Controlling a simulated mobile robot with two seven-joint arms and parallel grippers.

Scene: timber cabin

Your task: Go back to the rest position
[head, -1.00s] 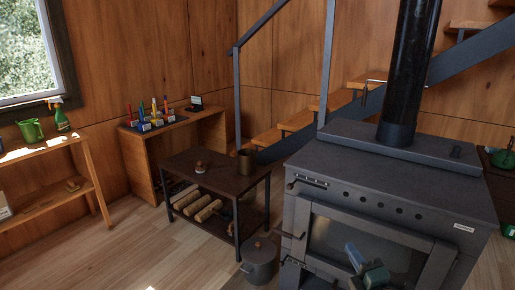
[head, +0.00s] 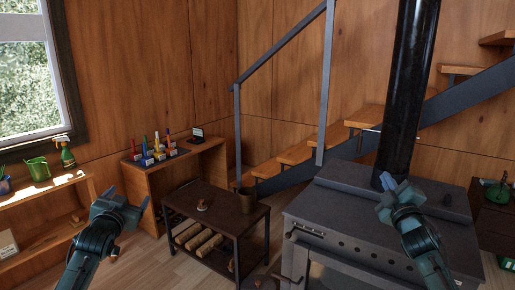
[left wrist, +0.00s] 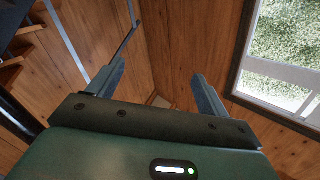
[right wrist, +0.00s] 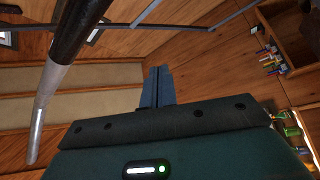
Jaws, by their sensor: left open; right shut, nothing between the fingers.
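My left gripper (head: 126,198) is raised at the left of the head view, in front of the shelves and the wooden desk. In the left wrist view its two fingers (left wrist: 158,88) stand wide apart with nothing between them. My right gripper (head: 388,182) is raised in front of the stove in the head view. In the right wrist view its fingers (right wrist: 158,86) are together and empty.
A dark stove (head: 338,228) with a black flue pipe (head: 408,85) stands close by my right arm. A stair (head: 297,154) rises at the back.

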